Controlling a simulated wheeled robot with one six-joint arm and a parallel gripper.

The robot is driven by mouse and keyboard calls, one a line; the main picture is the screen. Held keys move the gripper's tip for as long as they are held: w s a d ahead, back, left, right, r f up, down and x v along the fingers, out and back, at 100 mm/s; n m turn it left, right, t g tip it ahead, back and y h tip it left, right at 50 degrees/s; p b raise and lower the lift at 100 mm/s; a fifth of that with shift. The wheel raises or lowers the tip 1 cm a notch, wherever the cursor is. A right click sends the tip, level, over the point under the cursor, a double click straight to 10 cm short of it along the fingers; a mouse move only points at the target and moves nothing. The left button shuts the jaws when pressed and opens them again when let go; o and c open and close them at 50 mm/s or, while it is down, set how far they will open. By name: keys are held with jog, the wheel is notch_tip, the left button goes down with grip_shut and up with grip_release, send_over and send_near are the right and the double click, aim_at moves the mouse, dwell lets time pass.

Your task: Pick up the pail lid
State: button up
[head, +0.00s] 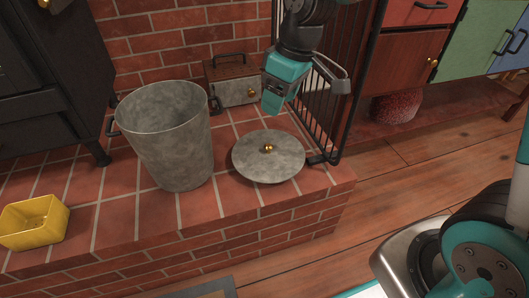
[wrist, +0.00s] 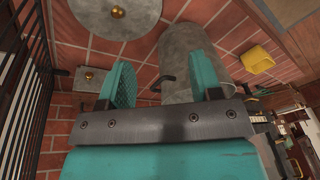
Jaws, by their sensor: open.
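The pail lid (head: 268,158) is a round grey metal disc with a small brass knob (head: 268,147) at its centre. It lies flat on the brick hearth, right of the pail. It also shows at the top of the wrist view (wrist: 112,22), partly cut off. The grey pail (head: 170,140) stands upright and open on the hearth; it is also in the wrist view (wrist: 190,75). My gripper (head: 272,105) is above the hearth behind the lid, apart from it. In the wrist view my gripper (wrist: 168,85) has its two teal fingers wide apart with nothing between them.
A small metal box with a handle (head: 233,85) stands by the brick wall, left of my gripper. A black barred screen (head: 318,110) is close on the right. A yellow tray (head: 35,222) sits at the hearth's left. A black stove (head: 50,75) stands at the far left.

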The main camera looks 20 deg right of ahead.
jog(key=h, duration=0.1)
send_near(268, 145)
notch_tip(268, 145, down, 4)
jog(key=b, duration=0.5)
jog(key=shift+s+n, duration=0.1)
jog(key=shift+n, duration=0.3)
jog(key=f+b, duration=0.1)
jog(key=f, duration=0.1)
jog(key=f+b, duration=0.2)
jog(key=w+a+f+b, duration=0.1)
jog(key=f, duration=0.1)
jog(key=shift+f+b, duration=0.15)
jog(key=shift+b, duration=0.25)
jog(key=shift+w, duration=0.1)
grip_shut()
